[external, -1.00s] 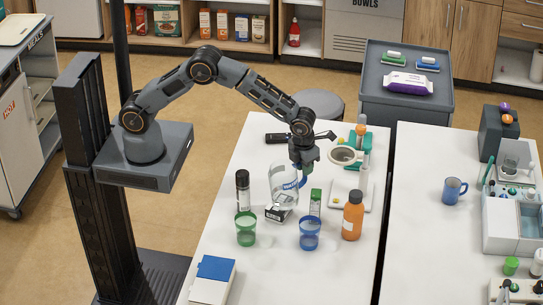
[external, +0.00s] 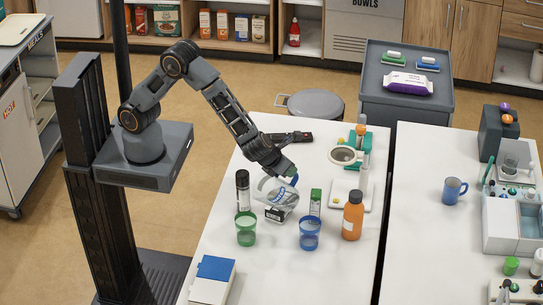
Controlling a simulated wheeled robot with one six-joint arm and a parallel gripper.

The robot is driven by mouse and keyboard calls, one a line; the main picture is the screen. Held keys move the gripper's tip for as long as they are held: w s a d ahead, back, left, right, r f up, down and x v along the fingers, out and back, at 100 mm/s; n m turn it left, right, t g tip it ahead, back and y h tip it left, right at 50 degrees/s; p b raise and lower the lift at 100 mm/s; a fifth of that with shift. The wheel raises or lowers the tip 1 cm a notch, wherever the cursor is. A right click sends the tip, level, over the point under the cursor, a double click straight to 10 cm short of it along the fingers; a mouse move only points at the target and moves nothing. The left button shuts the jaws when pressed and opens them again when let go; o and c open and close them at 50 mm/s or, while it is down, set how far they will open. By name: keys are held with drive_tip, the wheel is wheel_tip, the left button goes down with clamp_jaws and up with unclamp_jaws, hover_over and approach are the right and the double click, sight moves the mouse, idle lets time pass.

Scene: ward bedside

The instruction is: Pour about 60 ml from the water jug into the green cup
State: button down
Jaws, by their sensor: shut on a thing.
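The clear water jug (external: 281,196) with a blue-and-white label is in my gripper (external: 290,178), which is shut on its handle side. The jug is tilted, leaning to the left, above the table behind the cups. The green cup (external: 246,230) stands upright at the front left of the jug. The jug's mouth seems apart from the cup, behind and to its right. I cannot see any stream of water, and the water levels are too small to tell.
A blue cup (external: 309,234) stands right of the green one. A dark bottle (external: 242,190), a small black-and-white box (external: 275,215), a green carton (external: 315,202) and an orange bottle (external: 352,216) stand close around. The front of the table (external: 300,280) is mostly clear.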

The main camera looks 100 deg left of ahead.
drive_tip(key=shift+s+d+f+t+y+b, duration=0.2)
drive_tip(key=shift+d+t+y+b, duration=0.1)
drive_tip(key=shift+b, duration=0.5)
drive_tip(key=s+d+t+y+b, duration=0.1)
drive_tip(key=b, duration=0.3)
drive_tip(key=s+d+r+t+y+b, duration=0.1)
drive_tip(key=b, duration=0.2)
drive_tip(key=shift+t+y+b, duration=0.3)
drive_tip(key=shift+y+b, duration=0.1)
drive_tip(key=shift+s+d+r+b, duration=0.15)
drive_tip(key=shift+r+b, duration=0.15)
drive_tip(key=shift+s+d+r+t+y+b, duration=0.45)
drive_tip(key=shift+t+y+b, duration=0.2)
drive_tip(key=shift+b, duration=0.25)
drive_tip(key=shift+s+d+r, duration=0.15)
drive_tip(key=shift+d, duration=0.05)
drive_tip(key=shift+s+d+r+t+y+b, duration=0.35)
drive_tip(key=shift+s+d+y+b, duration=0.1)
drive_tip(key=shift+s+d, duration=0.15)
idle(0.7)
